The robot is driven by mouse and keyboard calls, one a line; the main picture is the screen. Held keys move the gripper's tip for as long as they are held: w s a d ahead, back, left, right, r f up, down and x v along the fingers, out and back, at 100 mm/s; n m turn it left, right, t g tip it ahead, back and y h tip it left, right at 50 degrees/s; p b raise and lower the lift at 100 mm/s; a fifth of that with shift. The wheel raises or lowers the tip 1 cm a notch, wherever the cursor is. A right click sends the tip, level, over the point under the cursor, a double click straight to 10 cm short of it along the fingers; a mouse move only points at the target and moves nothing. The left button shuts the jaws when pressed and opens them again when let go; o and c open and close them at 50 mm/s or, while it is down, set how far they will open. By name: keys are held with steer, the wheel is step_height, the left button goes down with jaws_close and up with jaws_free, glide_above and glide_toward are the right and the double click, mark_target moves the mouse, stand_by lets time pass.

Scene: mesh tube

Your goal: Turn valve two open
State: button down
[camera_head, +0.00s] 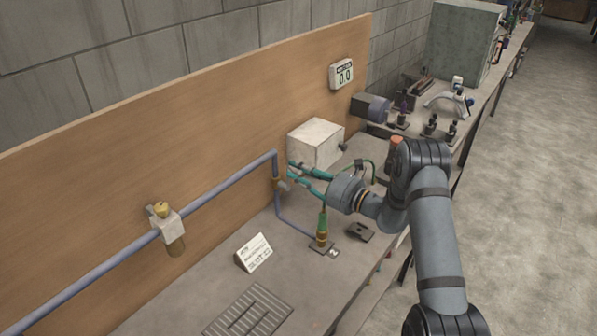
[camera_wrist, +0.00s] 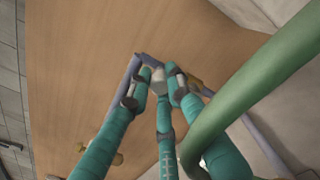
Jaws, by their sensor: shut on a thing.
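My gripper (camera_head: 287,176) has teal fingers and reaches left to the blue pipe (camera_head: 228,182). Its fingertips are at a small brass valve (camera_head: 276,184) on the vertical pipe run below the bend. In the wrist view the fingers (camera_wrist: 160,82) close around a small pale grey piece (camera_wrist: 158,75), which looks like the valve's handle; the fingers partly hide it. I cannot read a valve number or the handle's exact angle. A second valve (camera_head: 168,228) with a yellow knob and white body sits farther left on the pipe.
A green upright tube (camera_head: 322,224) with a brass base stands below my gripper. A thick green hose (camera_wrist: 260,75) crosses close to the wrist camera. A white box (camera_head: 316,143) is behind.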

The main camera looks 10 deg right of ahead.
steer(key=shift+s+a+f+n+b, duration=0.15)
steer(key=shift+f+n+b, duration=0.2)
steer(key=shift+b, duration=0.3)
steer(key=shift+s+a+r+n+b, duration=0.2)
steer(key=shift+a+n+b, duration=0.15)
steer(key=shift+b, duration=0.15)
steer(key=shift+d, duration=0.15)
steer(key=c, duration=1.6)
jaws_free()
steer(key=shift+r, duration=0.1)
steer(key=v, duration=1.2)
steer(key=shift+w, duration=0.1)
